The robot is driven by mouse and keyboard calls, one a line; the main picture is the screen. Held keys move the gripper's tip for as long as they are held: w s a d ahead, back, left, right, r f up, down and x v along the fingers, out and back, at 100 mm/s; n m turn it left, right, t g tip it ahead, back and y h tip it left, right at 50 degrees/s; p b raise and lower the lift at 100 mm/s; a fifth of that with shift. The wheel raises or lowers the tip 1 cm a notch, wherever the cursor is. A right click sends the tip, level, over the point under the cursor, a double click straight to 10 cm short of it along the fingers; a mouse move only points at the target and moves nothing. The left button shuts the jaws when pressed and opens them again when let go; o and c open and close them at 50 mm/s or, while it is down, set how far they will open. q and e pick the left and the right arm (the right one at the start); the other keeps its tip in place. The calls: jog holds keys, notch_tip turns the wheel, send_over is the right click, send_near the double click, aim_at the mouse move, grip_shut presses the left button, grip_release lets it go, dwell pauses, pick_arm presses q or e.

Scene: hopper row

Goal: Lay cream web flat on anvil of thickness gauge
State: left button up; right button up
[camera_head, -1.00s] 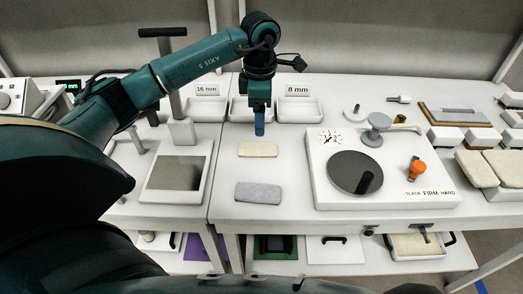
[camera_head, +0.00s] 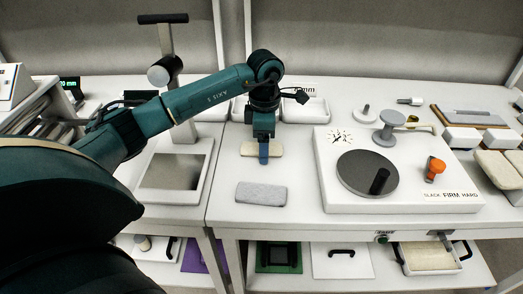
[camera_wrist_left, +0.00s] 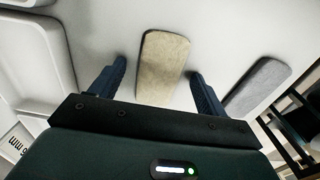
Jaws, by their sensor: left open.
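The cream web (camera_head: 247,150) is a flat, rounded rectangle lying on the white bench; the gripper partly covers it in the head view. It also shows in the left wrist view (camera_wrist_left: 163,65). My left gripper (camera_head: 263,154) points down over it, open, with its blue fingers on either side of the web's long edges in the wrist view (camera_wrist_left: 157,72). I cannot tell whether the fingertips touch the bench. The thickness gauge stands to the left, with a bare grey square plate (camera_head: 174,171) that looks like its anvil, and a T-handled column (camera_head: 166,50) behind. My right gripper is not in view.
A grey pad (camera_head: 261,193) lies just in front of the cream web. A white tester with a dark round plate (camera_head: 367,173) and orange knob (camera_head: 435,169) stands to the right. White trays (camera_head: 305,110) line the back. A seam divides the bench left of the web.

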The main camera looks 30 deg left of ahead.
pick_arm(q)
jog(key=c, duration=1)
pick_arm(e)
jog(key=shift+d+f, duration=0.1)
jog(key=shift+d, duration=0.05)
pick_arm(q)
jog(key=shift+r, duration=0.1)
jog(key=shift+c, duration=0.2)
